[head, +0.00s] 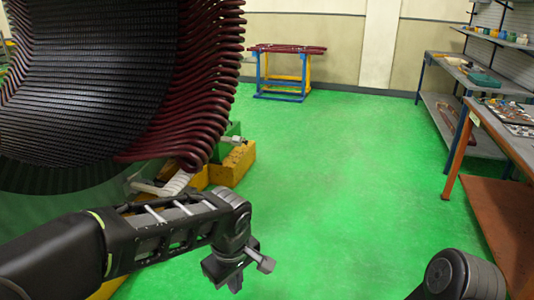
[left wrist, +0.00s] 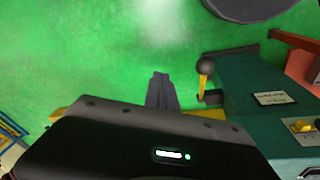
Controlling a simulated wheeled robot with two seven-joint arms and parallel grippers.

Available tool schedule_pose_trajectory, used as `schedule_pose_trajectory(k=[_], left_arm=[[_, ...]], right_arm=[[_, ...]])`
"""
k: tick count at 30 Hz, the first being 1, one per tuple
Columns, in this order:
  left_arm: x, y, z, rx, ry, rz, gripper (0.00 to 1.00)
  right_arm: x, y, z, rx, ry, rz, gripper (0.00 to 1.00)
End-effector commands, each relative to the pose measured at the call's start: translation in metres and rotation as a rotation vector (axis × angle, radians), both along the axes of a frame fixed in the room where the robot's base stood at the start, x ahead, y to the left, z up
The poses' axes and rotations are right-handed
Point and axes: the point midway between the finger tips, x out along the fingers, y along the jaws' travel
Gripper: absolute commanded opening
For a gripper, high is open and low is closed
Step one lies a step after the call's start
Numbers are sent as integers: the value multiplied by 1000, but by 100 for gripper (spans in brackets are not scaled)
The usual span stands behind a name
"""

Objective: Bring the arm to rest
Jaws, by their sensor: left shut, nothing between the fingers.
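My left arm reaches in from the left in the head view, below the large stator (head: 95,75) with its dark red winding ends (head: 210,80). My left gripper (head: 235,284) hangs at the end of the arm over open green floor, clear of the stator. In the left wrist view its two fingers (left wrist: 161,92) are together with nothing between them. A dark rounded part of my right arm shows at the lower right of the head view. My right gripper is out of view.
A green machine (left wrist: 235,78) with a black-knobbed lever (left wrist: 205,66) stands beside the fingers in the left wrist view. A workbench (head: 510,140) and shelves line the right. A blue-and-yellow stand (head: 283,75) is at the back. The middle floor (head: 340,160) is clear.

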Motion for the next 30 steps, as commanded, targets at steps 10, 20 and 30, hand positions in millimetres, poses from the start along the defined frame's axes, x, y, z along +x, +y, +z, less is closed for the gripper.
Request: schedule_pose_trajectory(k=[10, 20, 30], left_arm=[[-24, -73, -180, -148, -244, -863, 0], [-175, -16, -303, -248, -50, -756, 0], [-199, -3, -317, -292, 19, -664, 0]], right_arm=[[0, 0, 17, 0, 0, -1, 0], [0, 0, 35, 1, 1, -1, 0], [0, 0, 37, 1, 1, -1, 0]])
